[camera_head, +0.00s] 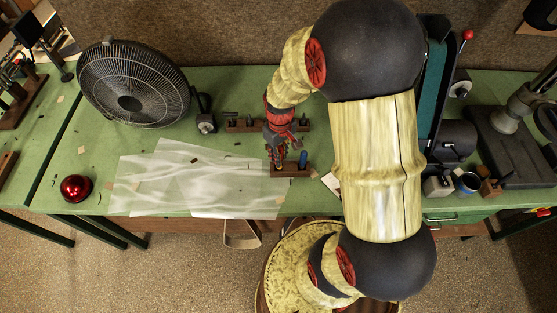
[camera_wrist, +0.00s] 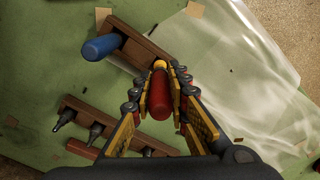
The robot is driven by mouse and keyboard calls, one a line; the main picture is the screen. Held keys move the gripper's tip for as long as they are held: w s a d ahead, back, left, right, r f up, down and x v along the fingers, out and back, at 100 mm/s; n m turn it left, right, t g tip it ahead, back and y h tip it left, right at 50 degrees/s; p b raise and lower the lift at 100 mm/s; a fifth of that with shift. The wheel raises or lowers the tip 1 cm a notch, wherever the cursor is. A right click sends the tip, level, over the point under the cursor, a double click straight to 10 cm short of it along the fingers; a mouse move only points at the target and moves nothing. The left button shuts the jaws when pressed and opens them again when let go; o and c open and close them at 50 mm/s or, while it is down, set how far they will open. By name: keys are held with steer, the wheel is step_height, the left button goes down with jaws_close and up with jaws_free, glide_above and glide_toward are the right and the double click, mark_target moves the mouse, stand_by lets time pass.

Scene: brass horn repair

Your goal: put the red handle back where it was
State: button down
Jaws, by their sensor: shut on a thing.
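The red handle (camera_wrist: 159,104) is between the fingers of my gripper (camera_wrist: 160,90) in the wrist view, with a yellow collar at its far end. My gripper (camera_head: 277,158) is shut on it, over the left end of a small brown wooden rack (camera_head: 290,172). In the wrist view the collar meets the end of this rack (camera_wrist: 140,43) in the picture. I cannot tell whether the handle sits in the rack or is just above it. A blue handle (camera_wrist: 102,47) stands in the same rack; it also shows in the head view (camera_head: 303,158).
A second wooden rack (camera_wrist: 110,122) with several dark-tipped tools lies behind, with a red piece (camera_wrist: 82,149) beside it. Clear plastic sheets (camera_head: 200,180) cover the bench to the left. A fan (camera_head: 130,95) and a red dome (camera_head: 76,188) stand further left.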

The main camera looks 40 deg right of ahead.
steer(key=shift+w+d+f, duration=0.1)
steer(key=shift+w+f, duration=0.15)
steer(key=shift+f, duration=0.1)
steer(key=shift+w+f, duration=0.15)
steer(key=shift+f, duration=1.5)
steer(key=shift+f+b, duration=0.1)
steer(key=shift+b, duration=0.2)
steer(key=c, duration=1.7)
jaws_free()
step_height(320, 180, up, 12)
steer(key=shift+r+p, duration=0.1)
steer(key=shift+p, duration=0.65)
steer(key=s+a+r+t, duration=0.2)
steer(key=s+a+r, duration=0.2)
steer(key=r, duration=0.3)
steer(key=s+a+r+t, duration=0.1)
steer(key=s+a+r, duration=0.3)
steer(key=r, duration=0.3)
steer(key=s+a+r+t, duration=0.2)
steer(key=s+a+r, duration=0.2)
steer(key=r, duration=0.3)
steer(key=shift+s+r+m+t, duration=0.15)
steer(key=shift+r+m+t, duration=0.15)
steer(key=shift+r+m, duration=0.1)
